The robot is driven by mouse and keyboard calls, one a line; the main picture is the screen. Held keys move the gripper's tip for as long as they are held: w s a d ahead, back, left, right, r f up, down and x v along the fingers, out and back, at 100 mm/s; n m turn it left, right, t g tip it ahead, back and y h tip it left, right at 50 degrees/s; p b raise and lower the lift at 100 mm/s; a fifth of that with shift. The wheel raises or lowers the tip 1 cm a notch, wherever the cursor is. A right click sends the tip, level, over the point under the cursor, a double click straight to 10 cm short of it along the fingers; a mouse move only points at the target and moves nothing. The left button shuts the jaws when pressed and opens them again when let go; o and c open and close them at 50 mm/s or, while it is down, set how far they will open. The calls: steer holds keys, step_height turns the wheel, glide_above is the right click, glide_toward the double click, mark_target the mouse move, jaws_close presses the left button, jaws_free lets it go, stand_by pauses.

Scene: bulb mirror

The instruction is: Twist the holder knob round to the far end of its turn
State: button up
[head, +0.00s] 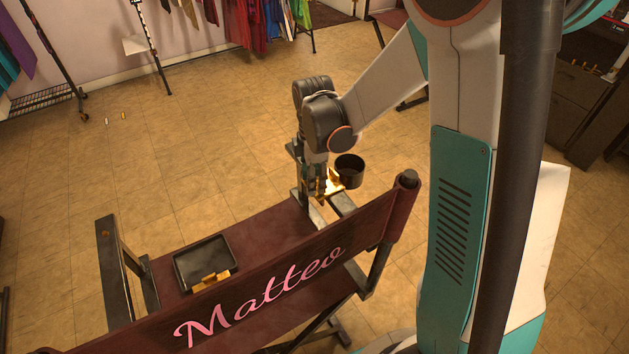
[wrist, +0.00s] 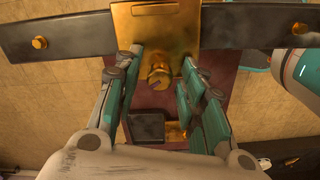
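The brass holder knob (wrist: 159,76) sticks out from a brass bracket (wrist: 157,22) clamped on the dark armrest (wrist: 60,35) in the wrist view. In the head view the bracket (head: 334,187) shows beside a black round cup holder (head: 349,173) on the chair's far armrest. My gripper (wrist: 162,58) is open in the wrist view, one finger on each side of the knob, with gaps visible between fingers and knob. In the head view my gripper (head: 315,186) points down at the bracket; the knob itself is hard to make out there.
The folding chair has a dark red back (head: 352,247) lettered "Matteo". A black tray (head: 204,262) with a brass piece (head: 211,281) sits on its seat. Clothes racks (head: 262,20) stand at the back. The tiled floor (head: 190,150) left of the chair is mostly clear.

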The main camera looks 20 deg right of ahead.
steer(key=m, duration=0.6)
steer(key=shift+c, duration=0.4)
jaws_close()
steer(key=shift+n+b, duration=0.35)
steer(key=shift+n, duration=1.55)
steer(key=n, duration=0.5)
steer(key=shift+o, duration=0.4)
jaws_free()
steer(key=shift+r, duration=0.1)
